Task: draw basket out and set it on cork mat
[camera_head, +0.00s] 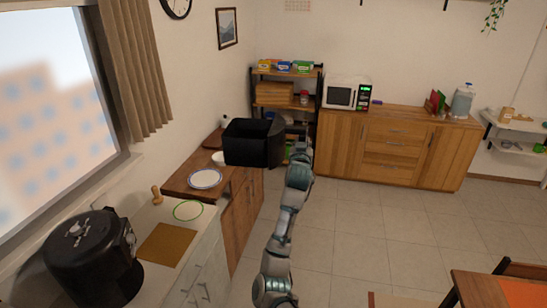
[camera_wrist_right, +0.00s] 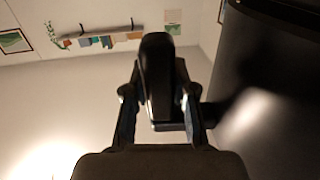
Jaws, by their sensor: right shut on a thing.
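The black basket (camera_head: 246,144) is off the counter, held in the air above the far end of the wooden counter. My right gripper (camera_head: 295,138) is at its right side. In the right wrist view my right gripper (camera_wrist_right: 158,98) is shut on the basket's dark handle (camera_wrist_right: 157,60), and the basket's wall (camera_wrist_right: 265,95) fills the right side. The tan cork mat (camera_head: 167,244) lies bare on the near counter. The black air fryer (camera_head: 90,255) stands on the near counter, left of the mat. My left gripper is not in view.
A plate with a blue rim (camera_head: 205,179) lies on the wooden counter below the basket. A green-rimmed plate (camera_head: 188,210) and a wooden pestle-like item (camera_head: 157,195) are just beyond the mat. A shelf rack (camera_head: 286,90) stands behind the basket.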

